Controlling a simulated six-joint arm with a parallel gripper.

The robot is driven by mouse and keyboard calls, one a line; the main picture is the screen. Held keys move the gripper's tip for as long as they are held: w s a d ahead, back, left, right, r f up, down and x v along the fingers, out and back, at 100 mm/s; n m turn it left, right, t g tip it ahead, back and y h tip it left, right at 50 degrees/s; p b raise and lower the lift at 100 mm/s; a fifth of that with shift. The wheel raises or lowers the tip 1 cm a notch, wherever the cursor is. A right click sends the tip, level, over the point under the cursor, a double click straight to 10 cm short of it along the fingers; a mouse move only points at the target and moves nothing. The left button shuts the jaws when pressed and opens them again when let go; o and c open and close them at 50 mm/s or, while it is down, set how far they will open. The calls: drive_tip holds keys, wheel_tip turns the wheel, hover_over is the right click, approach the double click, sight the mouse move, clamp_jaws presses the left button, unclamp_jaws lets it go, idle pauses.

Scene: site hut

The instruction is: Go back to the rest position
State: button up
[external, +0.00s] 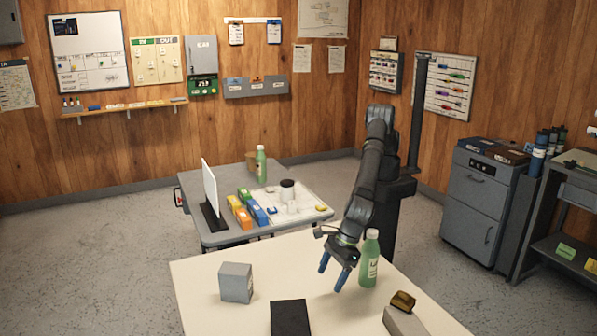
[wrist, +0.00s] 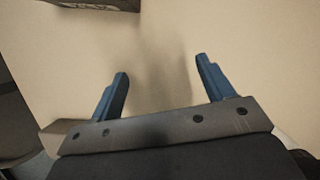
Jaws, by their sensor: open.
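My gripper (external: 334,273) with blue fingers hangs above the cream table (external: 215,268) in the external view. It is open and nothing is between its fingers. The wrist view shows the two blue fingers (wrist: 160,85) spread apart over bare table top, with a soft shadow between them. My dark arm reaches forward from its column at the right of the table. A green bottle (external: 369,258) stands upright just right of my gripper in the external view; a small gap seems to lie between them.
On the cream table are a grey cube (external: 236,282), a black flat item (external: 290,318) and a brown object (external: 403,301) on a grey block (external: 402,322). Behind is a grey table (external: 190,188) with coloured boxes, a white panel (external: 210,185) and another green bottle (external: 261,163).

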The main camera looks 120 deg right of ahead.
drive_tip(key=a+f, duration=0.2)
drive_tip(key=a, duration=0.1)
drive_tip(key=s+a+f, duration=0.1)
drive_tip(key=shift+a, duration=0.3)
drive_tip(key=shift+s+a+f, duration=0.15)
drive_tip(key=shift+a+f, duration=0.35)
drive_tip(key=shift+f, duration=0.2)
